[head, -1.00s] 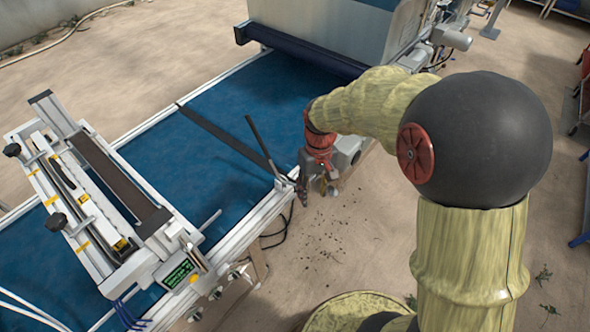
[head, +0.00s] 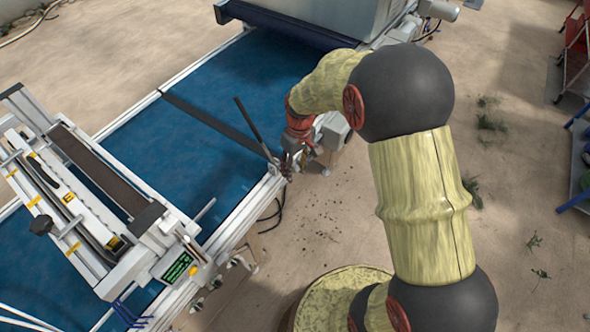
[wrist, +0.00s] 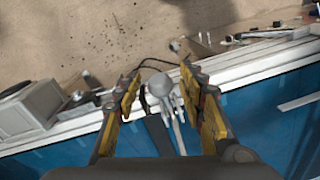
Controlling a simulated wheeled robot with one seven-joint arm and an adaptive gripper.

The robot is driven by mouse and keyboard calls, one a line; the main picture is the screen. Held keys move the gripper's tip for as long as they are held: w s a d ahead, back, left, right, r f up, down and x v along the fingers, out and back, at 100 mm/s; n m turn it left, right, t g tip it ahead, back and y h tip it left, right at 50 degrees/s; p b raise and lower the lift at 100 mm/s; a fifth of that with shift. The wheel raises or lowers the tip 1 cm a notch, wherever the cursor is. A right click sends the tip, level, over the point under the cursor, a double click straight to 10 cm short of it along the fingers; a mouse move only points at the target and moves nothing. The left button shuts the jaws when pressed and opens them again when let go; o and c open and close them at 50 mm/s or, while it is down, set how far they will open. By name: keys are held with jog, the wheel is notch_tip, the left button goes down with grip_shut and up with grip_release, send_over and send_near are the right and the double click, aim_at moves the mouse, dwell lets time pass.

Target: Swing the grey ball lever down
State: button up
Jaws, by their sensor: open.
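The grey ball lever shows in the wrist view as a round grey ball (wrist: 159,84) on a short stem, at the belt's edge rail. The ball lies between the two yellow-padded fingers of my gripper (wrist: 160,75), with visible gaps on both sides. My gripper is open and not closed on the ball. In the head view my gripper (head: 293,162) is at the near rail of the blue belt, below my red wrist. The ball cannot be made out clearly there, as the gripper and wrist crowd that spot.
A dark upright rod (head: 249,124) and a dark crossbar (head: 215,122) stand by the gripper over the blue belt (head: 262,82). A grey motor box (head: 335,131) is close on the right. The seeder frame (head: 150,245) stands at left. Open sandy floor lies right of the rail.

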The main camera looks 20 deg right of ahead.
jog(key=shift+f, duration=0.2)
jog(key=shift+c, duration=0.7)
grip_shut()
